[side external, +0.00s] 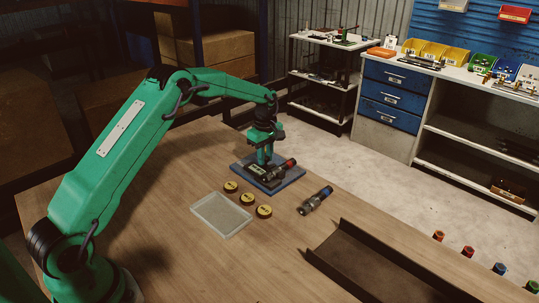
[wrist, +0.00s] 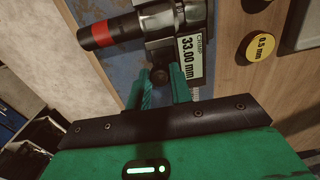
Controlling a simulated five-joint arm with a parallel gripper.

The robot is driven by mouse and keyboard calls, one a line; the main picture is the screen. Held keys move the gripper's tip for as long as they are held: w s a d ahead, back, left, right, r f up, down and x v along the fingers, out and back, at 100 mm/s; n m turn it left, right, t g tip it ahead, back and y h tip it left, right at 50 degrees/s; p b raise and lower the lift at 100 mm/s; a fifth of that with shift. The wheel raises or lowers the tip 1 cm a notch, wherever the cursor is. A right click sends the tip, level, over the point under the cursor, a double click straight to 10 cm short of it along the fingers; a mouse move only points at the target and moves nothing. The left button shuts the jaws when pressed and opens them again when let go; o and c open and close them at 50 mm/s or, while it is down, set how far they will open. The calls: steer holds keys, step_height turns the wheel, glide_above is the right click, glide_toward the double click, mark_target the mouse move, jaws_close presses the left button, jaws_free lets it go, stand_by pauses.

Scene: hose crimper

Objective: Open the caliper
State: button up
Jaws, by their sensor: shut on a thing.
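The caliper (wrist: 188,55), with a label reading "CRIMP 33.00 mm", lies on a blue board (side external: 284,186). Beside it is a dark hose fitting with a red band (wrist: 103,35); the fitting also shows in the side view (side external: 284,165). Whether the caliper's jaws touch the fitting is hidden. My gripper (wrist: 160,80) points down over the caliper in the side view (side external: 265,158). Its two green fingers are shut on a small dark round knob (wrist: 159,76) at the caliper's edge. The fingers partly cover the knob.
Three yellow-topped discs (side external: 247,198) and a clear shallow tray (side external: 222,214) stand near the board. A second fitting with a blue end (side external: 315,201) lies to the right. A dark channel (side external: 370,262) occupies the front right. Bare wood (side external: 170,235) lies left of the tray.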

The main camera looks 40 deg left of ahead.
steer(key=shift+a, duration=0.7)
stand_by(0.4)
steer(key=o, duration=1.6)
steer(key=shift+c, duration=0.2)
steer(key=shift+r, duration=0.1)
step_height(320, 180, up, 9)
stand_by(0.8)
